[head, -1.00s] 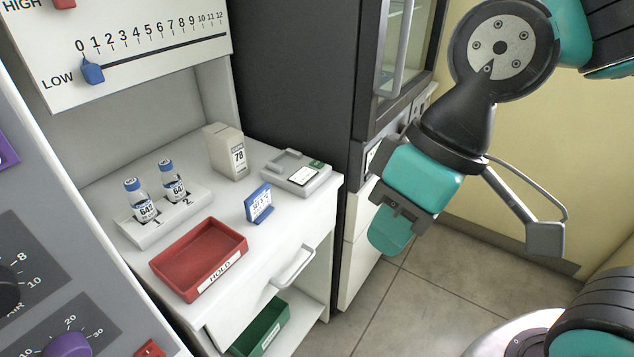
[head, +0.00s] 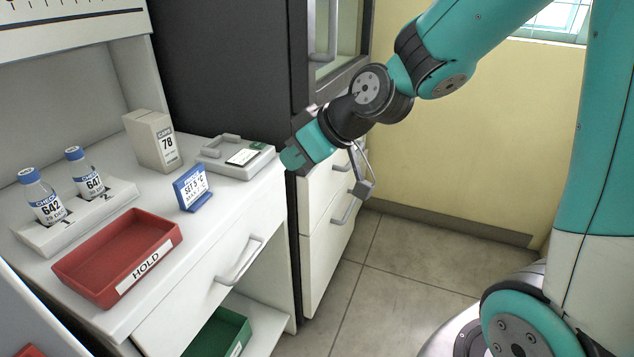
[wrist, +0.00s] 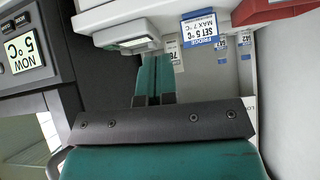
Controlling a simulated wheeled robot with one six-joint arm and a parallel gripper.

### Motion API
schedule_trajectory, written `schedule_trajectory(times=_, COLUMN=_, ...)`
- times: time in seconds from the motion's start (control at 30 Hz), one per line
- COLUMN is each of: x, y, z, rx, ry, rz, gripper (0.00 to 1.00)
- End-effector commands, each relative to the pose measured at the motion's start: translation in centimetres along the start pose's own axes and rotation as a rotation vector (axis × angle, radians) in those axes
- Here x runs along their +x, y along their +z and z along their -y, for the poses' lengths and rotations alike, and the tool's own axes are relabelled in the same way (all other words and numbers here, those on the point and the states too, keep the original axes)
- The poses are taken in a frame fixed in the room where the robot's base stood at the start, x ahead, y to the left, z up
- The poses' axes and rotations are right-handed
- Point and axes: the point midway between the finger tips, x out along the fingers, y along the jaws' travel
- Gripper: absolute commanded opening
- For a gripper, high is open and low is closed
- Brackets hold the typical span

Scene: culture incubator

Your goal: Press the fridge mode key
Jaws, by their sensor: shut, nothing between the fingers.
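The fridge (head: 235,75) is a tall dark cabinet with a glass door and a grey handle. In the wrist view its control panel (wrist: 55,60) is at the left, with a lit display (wrist: 22,55) reading "NOW 5 °C". Small labelled keys (wrist: 14,22) sit beside the display at the upper left; one label seems to read "MODE". My gripper (head: 292,158) is shut and empty, in front of the fridge. In the wrist view its teal fingers (wrist: 153,75) are together, apart from the panel and to its right. In the head view my gripper and wrist hide most of the panel.
A white bench holds a red HOLD tray (head: 120,255), a two-vial rack (head: 75,225), a box marked 78 (head: 153,140), a blue-framed "SET 5 °C" card (head: 192,187) and a small grey device (head: 235,157). White drawers (head: 325,225) are below the fridge. Floor is free at the right.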

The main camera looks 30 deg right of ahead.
Motion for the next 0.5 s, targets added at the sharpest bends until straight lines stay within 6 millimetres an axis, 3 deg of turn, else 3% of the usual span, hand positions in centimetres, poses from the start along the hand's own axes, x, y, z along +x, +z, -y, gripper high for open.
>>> schedule_trajectory(times=0.03, x=2.8, y=2.5, z=-3.4, rx=-0.002, ry=0.067, rz=-0.049, gripper=0.00)
schedule_trajectory(times=0.1, x=4.5, y=3.9, z=-7.8, rx=-0.027, ry=0.170, rz=-0.123, gripper=0.00)
schedule_trajectory(times=0.3, x=6.5, y=9.1, z=-18.5, rx=-0.095, ry=0.472, rz=-0.247, gripper=0.00)
schedule_trajectory(times=0.4, x=6.5, y=11.3, z=-22.0, rx=-0.121, ry=0.587, rz=-0.269, gripper=0.00)
schedule_trajectory(times=0.5, x=6.2, y=12.8, z=-24.2, rx=-0.138, ry=0.666, rz=-0.277, gripper=0.00)
